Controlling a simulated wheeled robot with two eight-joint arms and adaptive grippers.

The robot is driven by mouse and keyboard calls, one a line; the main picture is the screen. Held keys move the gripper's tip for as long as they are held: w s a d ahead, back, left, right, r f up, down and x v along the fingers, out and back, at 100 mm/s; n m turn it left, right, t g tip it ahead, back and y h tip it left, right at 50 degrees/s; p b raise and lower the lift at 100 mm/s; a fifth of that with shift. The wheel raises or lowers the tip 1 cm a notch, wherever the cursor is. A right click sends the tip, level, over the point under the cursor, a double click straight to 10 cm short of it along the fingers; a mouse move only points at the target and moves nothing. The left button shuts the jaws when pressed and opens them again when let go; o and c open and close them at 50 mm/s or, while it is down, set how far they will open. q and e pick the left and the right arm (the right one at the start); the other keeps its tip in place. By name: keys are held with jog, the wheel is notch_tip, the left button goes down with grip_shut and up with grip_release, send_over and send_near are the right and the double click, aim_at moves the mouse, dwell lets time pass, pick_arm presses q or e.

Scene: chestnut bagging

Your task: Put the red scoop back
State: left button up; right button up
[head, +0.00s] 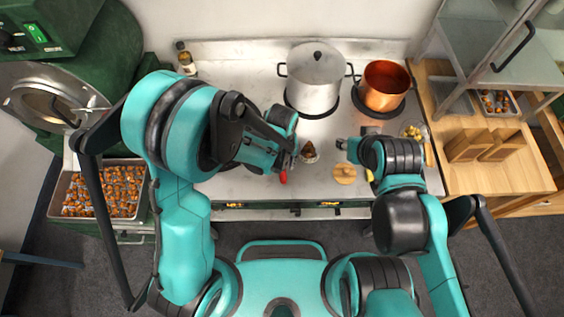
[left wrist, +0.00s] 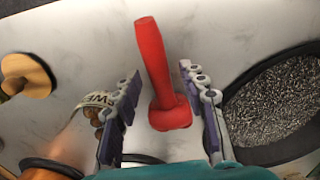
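The red scoop (left wrist: 160,75) lies between the two spread fingers of my left gripper (left wrist: 160,105) in the left wrist view. Its handle points away from the gripper, and its rounded end is nearer the palm. Gaps show beside it, so the fingers do not clasp it. In the head view only a small red part of the scoop (head: 283,177) shows by my left gripper (head: 290,158); my arm hides the rest. My right gripper (head: 342,145) is over the counter to the right, with nothing visible in it; its finger opening is too small to judge.
A lettered paper cup (left wrist: 98,104) with brown contents stands beside the left finger; it also shows in the head view (head: 309,155). A round wooden piece (head: 345,174) is nearby. A steel pot (head: 314,80) and copper pot (head: 385,85) stand behind. A chestnut tray (head: 76,218) is left.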

pick_arm(q)
notch_tip(320, 180, up, 12)
jog(key=s+a+t+b, duration=0.2)
jog(key=a+t+b, duration=0.1)
jog(key=a, duration=0.6)
jog(key=s+a+t+b, duration=0.3)
jog(key=a+b, duration=0.3)
jog(key=a, duration=0.3)
jog(key=shift+a+r+m+t, duration=0.2)
jog(key=shift+m+t, duration=0.1)
jog(key=shift+t, duration=0.3)
